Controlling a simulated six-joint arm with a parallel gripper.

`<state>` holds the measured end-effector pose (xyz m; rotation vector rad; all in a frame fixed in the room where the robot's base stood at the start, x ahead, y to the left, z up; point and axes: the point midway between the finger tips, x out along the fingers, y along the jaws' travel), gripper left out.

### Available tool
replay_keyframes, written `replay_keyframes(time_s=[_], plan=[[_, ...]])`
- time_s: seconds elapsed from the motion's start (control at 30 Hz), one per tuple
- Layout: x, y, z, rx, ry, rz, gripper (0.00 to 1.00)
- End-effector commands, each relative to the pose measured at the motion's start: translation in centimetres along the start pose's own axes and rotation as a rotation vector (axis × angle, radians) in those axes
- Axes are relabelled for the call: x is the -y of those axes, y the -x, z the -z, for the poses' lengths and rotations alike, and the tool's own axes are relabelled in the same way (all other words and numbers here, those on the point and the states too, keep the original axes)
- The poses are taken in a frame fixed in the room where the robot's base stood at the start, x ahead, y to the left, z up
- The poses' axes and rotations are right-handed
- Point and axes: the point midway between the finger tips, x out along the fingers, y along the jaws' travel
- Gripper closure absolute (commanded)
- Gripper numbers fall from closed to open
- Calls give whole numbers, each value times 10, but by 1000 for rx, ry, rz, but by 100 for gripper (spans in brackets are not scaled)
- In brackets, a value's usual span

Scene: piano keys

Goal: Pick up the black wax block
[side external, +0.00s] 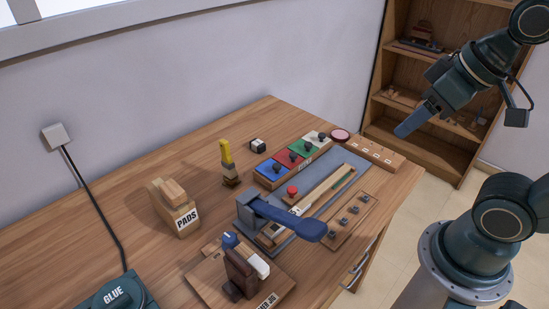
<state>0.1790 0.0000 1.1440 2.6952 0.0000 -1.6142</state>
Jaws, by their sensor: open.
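A small dark block with pale faces (258,145) stands alone on the wooden table, left of the coloured tray. It is the likeliest black wax block, but it is too small to be sure. My gripper (403,130) is raised at the upper right, well apart from the block, above and to the right of the table's far end. Its blue-grey fingers point down and left. No object shows between them, though the gap between the fingers is hard to see from this side.
A tray with blue, red, green and white sections (270,170) holds dark knobs. A yellow-handled brush (226,160), a PADS box (178,215), a blue-handled lever (290,219) and a slotted wooden strip (374,153) stand around. Bare table (130,190) lies at left.

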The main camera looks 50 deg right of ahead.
Motion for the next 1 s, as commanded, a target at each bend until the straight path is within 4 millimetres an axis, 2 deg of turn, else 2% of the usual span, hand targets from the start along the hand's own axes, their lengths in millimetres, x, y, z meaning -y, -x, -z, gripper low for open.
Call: replay_keyframes(time_s=[0.27, 0.47, 0.67, 1.0], plan=[[0, 0, 0, 0, 0, 0, 45], [0, -1, 10, 4, 0, -1, 45], [-1, -8, 39, 13, 1, -2, 45], [-5, -37, 108, 32, 2, -4, 45]])
